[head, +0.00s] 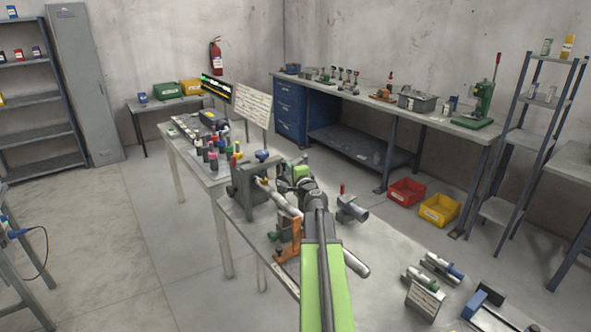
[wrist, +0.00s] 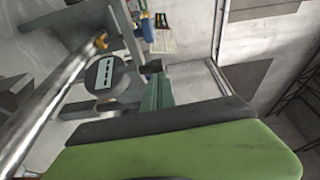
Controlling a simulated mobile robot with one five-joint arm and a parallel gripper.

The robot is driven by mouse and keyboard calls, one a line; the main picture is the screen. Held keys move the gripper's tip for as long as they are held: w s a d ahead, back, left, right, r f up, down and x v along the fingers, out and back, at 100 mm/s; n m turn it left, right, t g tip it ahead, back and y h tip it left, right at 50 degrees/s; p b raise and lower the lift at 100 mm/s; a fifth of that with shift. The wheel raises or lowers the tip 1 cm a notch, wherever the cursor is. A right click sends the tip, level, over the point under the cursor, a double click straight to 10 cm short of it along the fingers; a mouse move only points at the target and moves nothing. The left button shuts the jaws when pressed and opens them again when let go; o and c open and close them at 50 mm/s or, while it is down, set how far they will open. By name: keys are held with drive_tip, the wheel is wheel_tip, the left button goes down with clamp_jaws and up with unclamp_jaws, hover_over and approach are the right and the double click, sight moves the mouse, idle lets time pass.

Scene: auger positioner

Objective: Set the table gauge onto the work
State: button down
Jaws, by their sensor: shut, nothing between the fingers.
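The work appears to be the long grey bar (head: 284,202) running out of the grey-green machine head (head: 247,190); the bar also crosses the left of the wrist view (wrist: 45,105). I cannot pick this gauge out in the head view. My gripper (head: 287,183) is over the table close to the machine and bar. It is shut and empty. My arm hides part of the table behind it.
An orange upright (head: 289,241) stands under the bar's near end. A grey fixture with a red handle (head: 350,208) is to the right. Cylindrical parts and a card (head: 425,297) lie at the front right. Coloured bottles (head: 212,157) crowd the table behind.

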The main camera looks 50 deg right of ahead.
drive_tip(key=shift+w+a, duration=0.2)
drive_tip(key=shift+w, duration=0.65)
drive_tip(key=shift+w+a, duration=0.2)
drive_tip(key=shift+w, duration=0.7)
drive_tip(key=shift+w+a, duration=0.2)
drive_tip(key=shift+w, duration=0.65)
